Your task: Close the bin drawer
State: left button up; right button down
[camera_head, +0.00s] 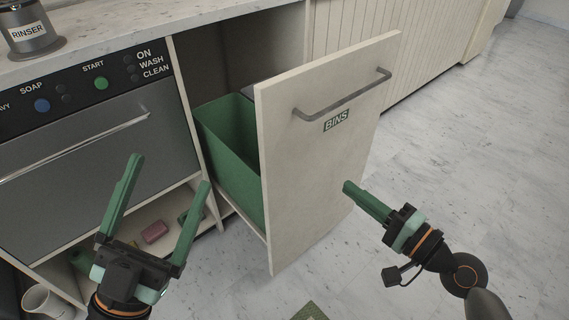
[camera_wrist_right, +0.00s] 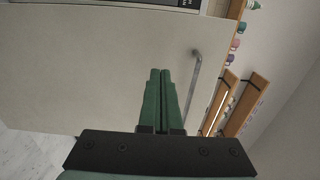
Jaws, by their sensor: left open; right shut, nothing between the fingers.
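The bin drawer is pulled out from the cabinet in the head view. A green bin (camera_head: 229,150) stands inside, partly hidden behind the panel. My right gripper (camera_head: 347,187) is shut and empty, its fingertips close to the panel's lower right side; I cannot tell whether they touch. In the right wrist view the shut fingers (camera_wrist_right: 160,75) point at the pale panel (camera_wrist_right: 85,65), beside the handle (camera_wrist_right: 193,90). My left gripper (camera_head: 170,170) is open and empty, in front of the dishwasher.
A dishwasher (camera_head: 80,130) with a dark control strip is left of the drawer, with an open shelf (camera_head: 150,225) below it. A rinser (camera_head: 30,30) stands on the counter (camera_head: 140,22). A mug (camera_head: 45,302) is at the bottom left. The floor (camera_head: 470,150) at right is clear.

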notch_tip(320, 180, down, 2)
jog(key=b, duration=0.2)
send_near(291, 152)
jog(key=x, duration=0.6)
jog(key=shift+w+a, duration=0.15)
jog(key=shift+w, duration=0.15)
pick_arm(q)
jog(key=shift+s+f+m+h, duration=0.3)
jog(key=shift+s+m+h, duration=0.3)
jog(key=shift+m+h, duration=0.3)
pick_arm(e)
jog(key=shift+w, duration=0.1)
jog(key=shift+a, duration=0.1)
